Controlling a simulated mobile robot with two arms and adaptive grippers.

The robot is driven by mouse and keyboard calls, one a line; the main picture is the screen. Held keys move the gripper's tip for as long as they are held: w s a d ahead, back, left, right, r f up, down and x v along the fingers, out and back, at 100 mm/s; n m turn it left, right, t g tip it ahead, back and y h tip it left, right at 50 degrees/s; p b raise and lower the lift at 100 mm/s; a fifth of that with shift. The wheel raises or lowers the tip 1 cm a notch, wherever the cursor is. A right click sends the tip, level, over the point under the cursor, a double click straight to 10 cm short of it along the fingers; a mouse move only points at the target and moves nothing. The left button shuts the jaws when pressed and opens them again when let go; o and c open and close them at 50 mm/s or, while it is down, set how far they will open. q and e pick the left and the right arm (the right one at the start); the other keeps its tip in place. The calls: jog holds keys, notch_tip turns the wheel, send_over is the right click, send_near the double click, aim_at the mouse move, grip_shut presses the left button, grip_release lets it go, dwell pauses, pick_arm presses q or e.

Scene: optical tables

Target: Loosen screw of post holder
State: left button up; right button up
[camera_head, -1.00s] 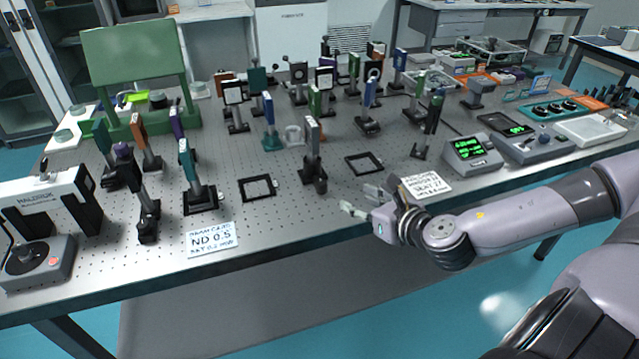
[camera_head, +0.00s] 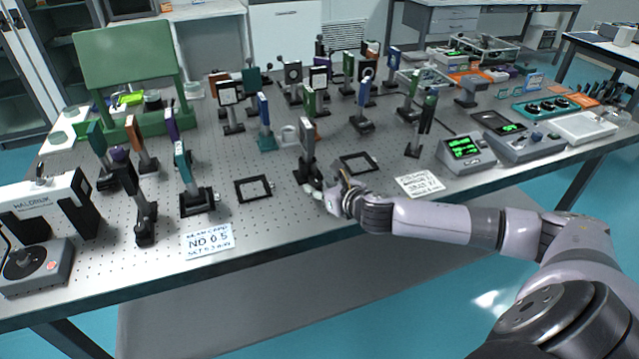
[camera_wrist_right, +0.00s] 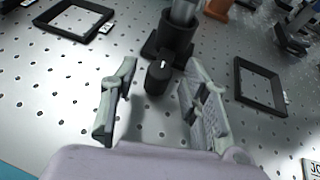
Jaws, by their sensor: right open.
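A black post holder (camera_wrist_right: 176,36) stands upright on the optical table, with a grey post in it. Its black screw knob (camera_wrist_right: 158,76) sticks out toward me in the right wrist view. In the head view the post with its grey plate (camera_head: 307,140) stands near the table's front edge. My right gripper (camera_wrist_right: 157,88) is open, its two fingers on either side of the knob with gaps left and right; I cannot tell whether it touches. In the head view my right gripper (camera_head: 332,195) is at the foot of this post, partly hiding the base. My left gripper is not in view.
Flat black square frames lie left (camera_head: 254,188) and right (camera_head: 356,163) of the post. Another post assembly (camera_head: 197,200) stands further left. White cards (camera_head: 208,240) lie along the front edge. Several posts crowd the table behind.

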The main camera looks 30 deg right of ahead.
jog(key=shift+w+f, duration=0.15)
jog(key=shift+w, duration=0.3)
grip_shut()
dwell(0.3)
